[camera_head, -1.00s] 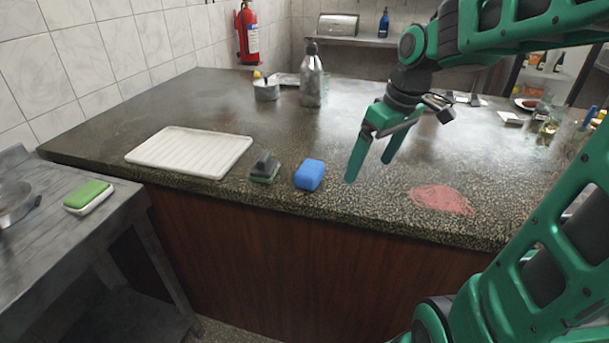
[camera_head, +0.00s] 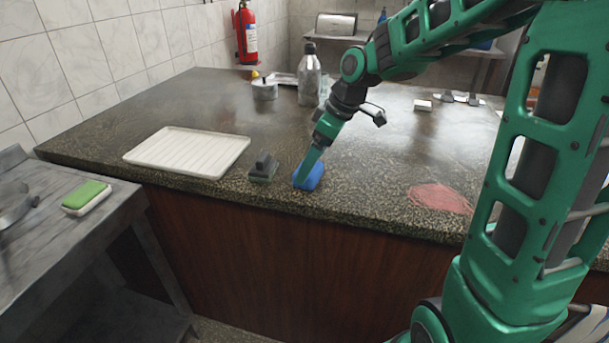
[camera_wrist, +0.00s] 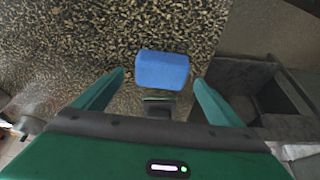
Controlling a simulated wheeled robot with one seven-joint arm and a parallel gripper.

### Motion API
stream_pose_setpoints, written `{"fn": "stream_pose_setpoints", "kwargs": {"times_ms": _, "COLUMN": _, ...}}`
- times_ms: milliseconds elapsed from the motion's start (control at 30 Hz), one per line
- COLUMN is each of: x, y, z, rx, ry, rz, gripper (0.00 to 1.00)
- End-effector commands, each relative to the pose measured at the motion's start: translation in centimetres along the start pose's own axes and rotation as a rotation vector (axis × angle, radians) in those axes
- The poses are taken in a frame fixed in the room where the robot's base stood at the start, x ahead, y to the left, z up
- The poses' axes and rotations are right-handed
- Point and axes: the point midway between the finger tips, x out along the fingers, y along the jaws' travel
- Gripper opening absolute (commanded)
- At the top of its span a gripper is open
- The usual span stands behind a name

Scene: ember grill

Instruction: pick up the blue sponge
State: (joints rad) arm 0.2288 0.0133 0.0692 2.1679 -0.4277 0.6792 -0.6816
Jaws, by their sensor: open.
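The blue sponge (camera_head: 311,177) lies on the speckled dark countertop near its front edge. In the head view my gripper (camera_head: 303,176) is over it and covers part of it. In the wrist view the blue sponge (camera_wrist: 162,70) shows whole, just ahead of and between the two fingertips of my gripper (camera_wrist: 160,76). The jaws are open, with a gap on each side of the sponge. I cannot tell the exact height of the fingertips over the counter.
A white ribbed tray (camera_head: 187,152) lies further left. A red patch (camera_head: 440,197) is on the counter to the right. A metal bottle (camera_head: 309,80) stands farther back. A green sponge (camera_head: 86,195) sits on the side table.

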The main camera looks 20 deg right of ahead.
Motion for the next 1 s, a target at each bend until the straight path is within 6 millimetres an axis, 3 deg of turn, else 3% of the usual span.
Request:
{"fn": "stream_pose_setpoints", "kwargs": {"times_ms": 233, "x": 3.2, "y": 0.0, "z": 0.0, "rx": -0.001, "ry": -0.002, "rz": -0.004, "gripper": 0.91}}
{"fn": "stream_pose_setpoints", "kwargs": {"times_ms": 533, "x": 3.6, "y": 0.0, "z": 0.0, "rx": -0.001, "ry": 0.000, "rz": -0.001, "gripper": 0.91}}
{"fn": "stream_pose_setpoints", "kwargs": {"times_ms": 733, "x": 3.6, "y": 0.0, "z": 0.0, "rx": 0.000, "ry": -0.001, "rz": -0.001, "gripper": 0.47}}
{"fn": "stream_pose_setpoints", "kwargs": {"times_ms": 1000, "x": 3.6, "y": 0.0, "z": 0.0, "rx": 0.000, "ry": -0.001, "rz": -0.001, "gripper": 0.47}}
